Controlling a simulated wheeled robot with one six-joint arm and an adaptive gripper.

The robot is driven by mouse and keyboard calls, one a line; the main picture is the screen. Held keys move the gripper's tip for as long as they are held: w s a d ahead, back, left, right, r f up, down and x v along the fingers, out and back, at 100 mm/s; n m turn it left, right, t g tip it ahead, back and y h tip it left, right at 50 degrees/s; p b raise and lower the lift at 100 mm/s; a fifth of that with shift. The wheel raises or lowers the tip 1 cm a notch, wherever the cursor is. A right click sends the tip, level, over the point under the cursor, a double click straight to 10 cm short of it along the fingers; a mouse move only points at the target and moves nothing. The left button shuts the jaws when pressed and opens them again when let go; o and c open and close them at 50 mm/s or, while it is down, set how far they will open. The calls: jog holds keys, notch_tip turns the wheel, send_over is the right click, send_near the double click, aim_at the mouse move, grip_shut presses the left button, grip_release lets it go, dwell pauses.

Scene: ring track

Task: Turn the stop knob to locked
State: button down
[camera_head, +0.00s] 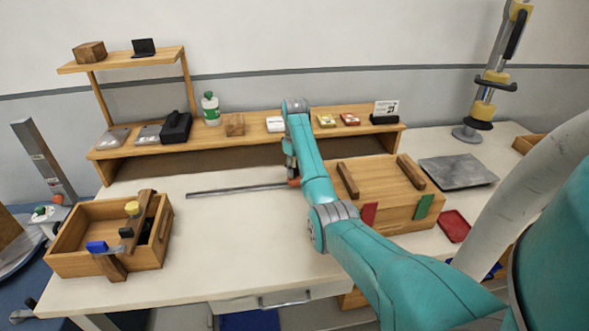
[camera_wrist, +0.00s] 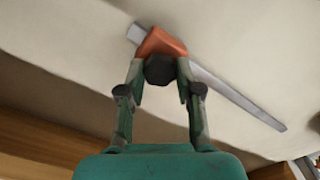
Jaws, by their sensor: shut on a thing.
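A grey metal rail (camera_head: 235,190) lies across the middle of the white table. It also shows in the wrist view (camera_wrist: 238,97). An orange stop block (camera_head: 294,182) sits on the rail near its right end in the head view; it shows larger in the wrist view (camera_wrist: 160,42). The black stop knob (camera_wrist: 159,70) sticks out of the orange block. My gripper (camera_wrist: 160,76) has one finger on each side of the knob and is shut on it. In the head view my arm hides the knob. I see no mark telling whether it is locked.
A wooden box (camera_head: 388,205) with wooden bars on top and red and green tabs stands right of the stop. An open wooden crate (camera_head: 72,262) with tools is at the left. A wooden shelf (camera_head: 250,128) with small items runs behind. The table in front of the rail is clear.

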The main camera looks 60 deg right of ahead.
jog(key=m, duration=1.1)
jog(key=shift+m, duration=0.4)
jog(key=m, duration=1)
jog(key=shift+f+m, duration=0.1)
jog(key=shift+m, duration=0.2)
jog(key=c, duration=0.8)
grip_release()
jog(key=shift+o, duration=0.2)
